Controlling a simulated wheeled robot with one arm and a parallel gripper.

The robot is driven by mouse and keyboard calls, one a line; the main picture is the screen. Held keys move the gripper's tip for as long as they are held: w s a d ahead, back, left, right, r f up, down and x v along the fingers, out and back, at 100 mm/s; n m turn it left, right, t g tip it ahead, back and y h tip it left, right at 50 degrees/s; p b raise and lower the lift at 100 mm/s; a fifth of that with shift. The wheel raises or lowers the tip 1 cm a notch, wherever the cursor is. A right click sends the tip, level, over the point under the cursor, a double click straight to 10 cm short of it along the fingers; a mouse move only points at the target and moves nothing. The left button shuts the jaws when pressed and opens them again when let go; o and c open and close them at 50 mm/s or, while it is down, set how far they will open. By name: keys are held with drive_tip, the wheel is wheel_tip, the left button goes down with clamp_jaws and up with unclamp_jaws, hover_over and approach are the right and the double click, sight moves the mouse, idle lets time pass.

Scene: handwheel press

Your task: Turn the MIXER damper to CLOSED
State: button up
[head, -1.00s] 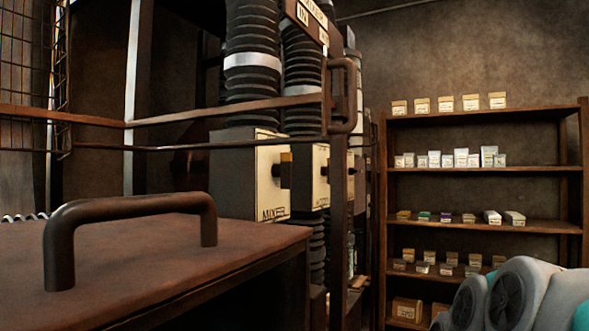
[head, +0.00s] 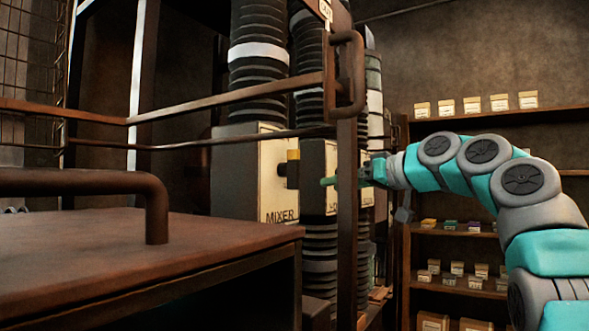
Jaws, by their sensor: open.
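The MIXER damper is a pale box plate (head: 275,200) lettered MIXER, on a duct left of centre. Its dark handle (head: 284,169) with a yellow end (head: 293,155) sticks out from the plate's right side. The jaws are open and look empty. A dark upright post (head: 347,230) hides part of the gripper. The handle's exact setting and any CLOSED mark cannot be read.
Rusty rails (head: 220,97) cross in front of the ducts, with a bent bar handle (head: 352,75) near the post. A brown cabinet top (head: 200,245) with a thick bar handle (head: 155,210) fills the lower left. Shelves of small boxes (head: 500,103) stand behind my arm.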

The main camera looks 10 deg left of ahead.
sight(299, 164)
drive_tip(key=s+a+r+n+g+y, duration=0.2)
drive_tip(key=s+r+n+y, duration=0.1)
drive_tip(key=s+r+n, duration=0.15)
drive_tip(key=shift+n, duration=0.25)
drive_tip(key=x, duration=0.2)
drive_tip(key=p+x, duration=0.1)
drive_tip(key=x, duration=0.1)
drive_tip(key=p+x, duration=0.1)
drive_tip(key=x, duration=0.1)
drive_tip(key=shift+s+a, duration=0.1)
drive_tip(key=shift+s, duration=0.2)
drive_tip(key=shift+w+a+f, duration=0.2)
drive_tip(key=shift+w+a, duration=0.05)
drive_tip(key=shift+a, duration=0.45)
drive_tip(key=shift+c, duration=0.2)
clamp_jaws()
